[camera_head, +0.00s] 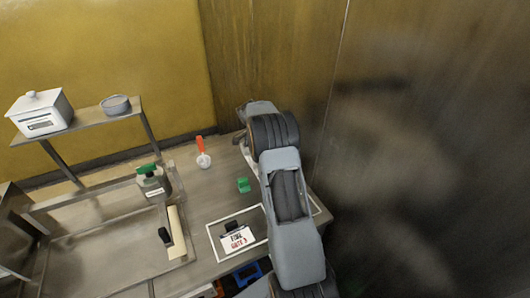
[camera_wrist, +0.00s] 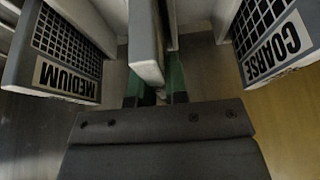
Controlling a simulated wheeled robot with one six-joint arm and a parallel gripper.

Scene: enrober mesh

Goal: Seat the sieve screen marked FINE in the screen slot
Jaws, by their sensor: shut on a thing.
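In the wrist view, a screen labelled MEDIUM (camera_wrist: 68,50) stands at the left and one labelled COARSE (camera_wrist: 268,42) at the right. Between them is a pale grey upright panel (camera_wrist: 147,45), seen nearly edge-on, with no readable label. My gripper (camera_wrist: 156,96) has green-faced fingers on either side of this panel's near end and is shut on it. Whether the panel is the FINE screen cannot be told. In the head view my arm reaches down at the right, and my gripper is out of sight. I cannot make out the screen slot in either view.
A white-framed area (camera_head: 212,243) on the bench holds a printed card (camera_head: 237,239). Left of it are a roller-like tool (camera_head: 177,232) and a green-capped bottle (camera_head: 154,184). A metal wall (camera_head: 400,90) rises at right.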

